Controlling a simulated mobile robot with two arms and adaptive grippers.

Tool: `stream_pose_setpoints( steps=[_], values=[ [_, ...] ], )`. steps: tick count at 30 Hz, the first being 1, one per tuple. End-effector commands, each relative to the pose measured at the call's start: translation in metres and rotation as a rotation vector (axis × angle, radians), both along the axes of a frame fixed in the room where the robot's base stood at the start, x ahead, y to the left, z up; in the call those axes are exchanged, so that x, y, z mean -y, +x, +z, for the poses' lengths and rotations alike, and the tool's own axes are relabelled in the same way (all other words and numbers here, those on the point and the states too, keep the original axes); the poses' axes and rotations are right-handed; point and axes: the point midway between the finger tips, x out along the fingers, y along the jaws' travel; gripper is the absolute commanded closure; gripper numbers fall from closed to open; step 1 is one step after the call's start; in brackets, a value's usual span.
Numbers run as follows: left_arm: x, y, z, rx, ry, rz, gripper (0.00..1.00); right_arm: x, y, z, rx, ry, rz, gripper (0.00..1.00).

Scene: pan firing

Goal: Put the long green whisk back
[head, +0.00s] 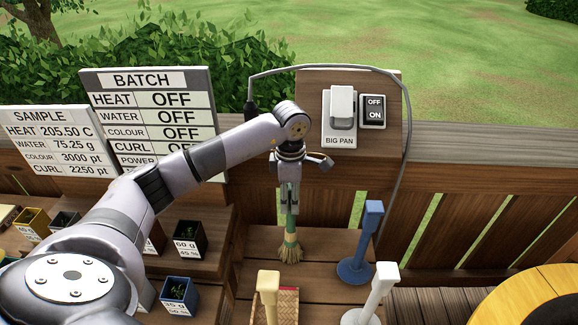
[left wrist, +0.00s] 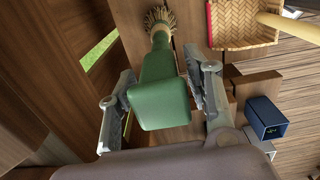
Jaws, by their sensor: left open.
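The long green whisk (head: 290,248) stands about upright on the wooden bench in the head view, its straw bristles down and its green handle up. It also shows in the left wrist view (left wrist: 165,103), where the blocky green handle end lies between the two fingers. My left gripper (head: 289,208) is open around the handle from above, with gaps visible beside the handle in the left wrist view. My right gripper is not in view. I cannot tell whether any holder supports the whisk.
A blue post on a round base (head: 356,268) and a white one (head: 384,280) stand to the right. A woven scoop (head: 288,306) with a cream handle lies in front. Small labelled pots (head: 188,240) sit left. The switch board (head: 312,84) and fence stand behind.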

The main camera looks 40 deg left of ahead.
Motion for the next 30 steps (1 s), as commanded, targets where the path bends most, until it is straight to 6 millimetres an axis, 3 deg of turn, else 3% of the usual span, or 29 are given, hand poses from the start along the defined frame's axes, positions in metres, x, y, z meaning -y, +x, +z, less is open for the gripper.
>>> stream_pose_setpoints(
  steps=[2, 12, 15, 22, 30],
  values=[
    [-0.003, -0.002, 0.014, 0.01, 0.004, 0.0, 0.54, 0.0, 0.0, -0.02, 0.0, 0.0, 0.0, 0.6],
    [-0.003, -0.004, 0.103, 0.006, 0.002, 0.002, 0.54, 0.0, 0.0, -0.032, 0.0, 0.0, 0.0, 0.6],
    [-0.003, -0.004, 0.119, 0.005, 0.003, 0.002, 0.54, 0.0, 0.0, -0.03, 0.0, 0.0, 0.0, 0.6],
    [-0.003, -0.005, 0.138, 0.002, 0.001, 0.001, 0.54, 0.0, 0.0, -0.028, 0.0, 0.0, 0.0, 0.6],
    [-0.002, -0.005, 0.141, -0.001, 0.0, 0.001, 0.54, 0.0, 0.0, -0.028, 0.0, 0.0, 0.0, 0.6]
  ],
)
